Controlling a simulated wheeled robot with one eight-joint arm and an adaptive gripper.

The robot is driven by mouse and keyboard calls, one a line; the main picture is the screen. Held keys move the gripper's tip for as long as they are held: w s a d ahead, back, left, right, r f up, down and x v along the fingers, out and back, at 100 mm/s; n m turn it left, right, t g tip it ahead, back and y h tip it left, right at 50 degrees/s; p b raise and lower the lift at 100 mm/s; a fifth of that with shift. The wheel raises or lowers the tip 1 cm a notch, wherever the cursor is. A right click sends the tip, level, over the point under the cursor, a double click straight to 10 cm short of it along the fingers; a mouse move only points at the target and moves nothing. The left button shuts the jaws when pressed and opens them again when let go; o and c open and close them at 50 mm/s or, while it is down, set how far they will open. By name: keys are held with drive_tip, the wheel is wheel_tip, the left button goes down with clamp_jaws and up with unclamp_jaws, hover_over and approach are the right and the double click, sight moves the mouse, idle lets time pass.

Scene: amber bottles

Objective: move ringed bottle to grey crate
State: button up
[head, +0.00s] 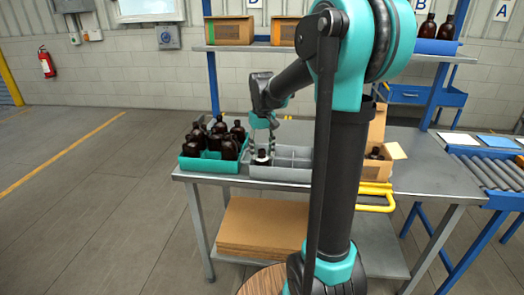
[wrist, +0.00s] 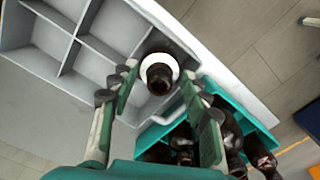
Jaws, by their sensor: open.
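The ringed bottle (head: 262,157), dark amber with a white ring at its neck, stands in the left end compartment of the grey crate (head: 282,175). In the wrist view the ringed bottle (wrist: 160,76) is seen from above, upright in a corner cell of the grey crate (wrist: 97,49). My gripper (head: 262,144) is open above the bottle. In the wrist view its fingers (wrist: 161,88) are spread, one on each side of the bottle's neck in the picture, with a gap to it. The other visible cells of the grey crate look empty.
A teal crate (head: 208,166) with several amber bottles stands close left of the grey crate; the teal crate (wrist: 255,128) also shows in the wrist view. An open cardboard box (head: 374,167) holding dark bottles stands to the right. A shelf (head: 225,47) spans above the table.

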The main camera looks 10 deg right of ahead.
wheel_tip(320, 180, up, 12)
idle(0.6)
drive_tip(key=s+d+f+t, duration=0.2)
drive_tip(key=s+f, duration=0.9)
drive_tip(key=f, duration=0.1)
drive_tip(key=s+d+f+m+t, duration=0.1)
drive_tip(key=s+d+f+t, duration=0.1)
drive_tip(key=s+f, duration=0.8)
wheel_tip(320, 180, down, 3)
drive_tip(key=shift+s+r+m, duration=0.2)
drive_tip(key=shift+s+m, duration=0.1)
drive_tip(key=shift+s, duration=0.1)
